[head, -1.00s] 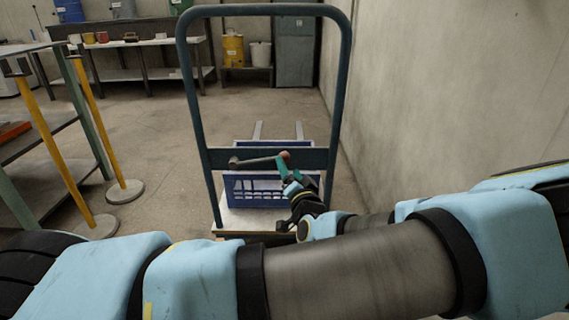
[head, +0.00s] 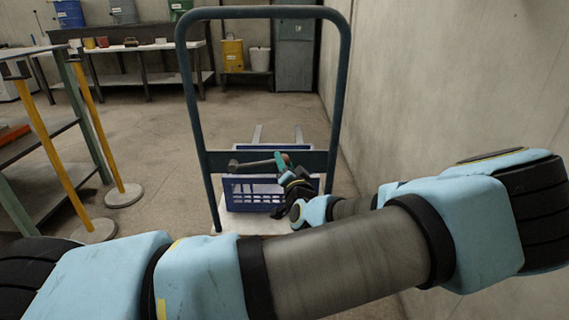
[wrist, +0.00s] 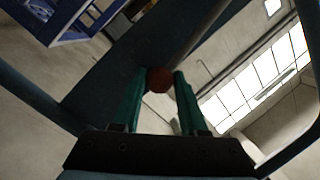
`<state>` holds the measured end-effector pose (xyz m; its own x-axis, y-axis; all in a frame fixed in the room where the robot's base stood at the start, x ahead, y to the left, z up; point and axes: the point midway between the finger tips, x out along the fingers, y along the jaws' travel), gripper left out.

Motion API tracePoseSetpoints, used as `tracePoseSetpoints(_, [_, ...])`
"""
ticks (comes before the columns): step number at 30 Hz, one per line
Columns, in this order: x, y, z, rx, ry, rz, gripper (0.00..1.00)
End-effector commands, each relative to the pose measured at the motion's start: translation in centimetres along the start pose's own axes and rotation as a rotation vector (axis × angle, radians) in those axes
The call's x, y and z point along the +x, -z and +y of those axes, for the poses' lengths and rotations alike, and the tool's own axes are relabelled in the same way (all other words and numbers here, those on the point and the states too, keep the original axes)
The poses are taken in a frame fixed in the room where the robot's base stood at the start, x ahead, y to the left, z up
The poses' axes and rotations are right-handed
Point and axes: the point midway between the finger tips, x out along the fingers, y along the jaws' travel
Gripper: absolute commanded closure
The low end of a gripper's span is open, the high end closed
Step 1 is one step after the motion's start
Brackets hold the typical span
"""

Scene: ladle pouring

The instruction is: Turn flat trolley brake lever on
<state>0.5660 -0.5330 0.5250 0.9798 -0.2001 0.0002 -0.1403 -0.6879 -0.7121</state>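The flat trolley's tall dark-green handle frame (head: 333,95) stands upright in the middle of the head view. The brake lever (head: 254,164) is a thin bar in front of the frame's crossbar, lying nearly level with its right end slightly higher. Its red knob (wrist: 159,79) shows in the wrist view between the teal fingertips of my gripper (wrist: 162,73). The fingers stand apart with the knob at their tips. A narrow gap seems to show on the right side. In the head view my gripper (head: 281,161) is at the lever's right end, partly hiding the knob.
A blue crate (head: 246,193) sits on the trolley's pale deck (head: 245,224) behind the handle frame. A concrete wall (head: 440,90) stands close on the right. Yellow posts (head: 48,150) and a green-legged shelf table (head: 60,187) stand on the left. The floor between is clear.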

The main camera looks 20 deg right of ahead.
Motion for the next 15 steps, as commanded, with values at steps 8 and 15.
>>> tracePoseSetpoints(8, [-0.02, 0.00, 0.01, 0.000, 0.000, 0.000, 0.91])
tracePoseSetpoints(15, [-0.02, 0.00, 0.01, 0.000, 0.000, 0.000, 1.00])
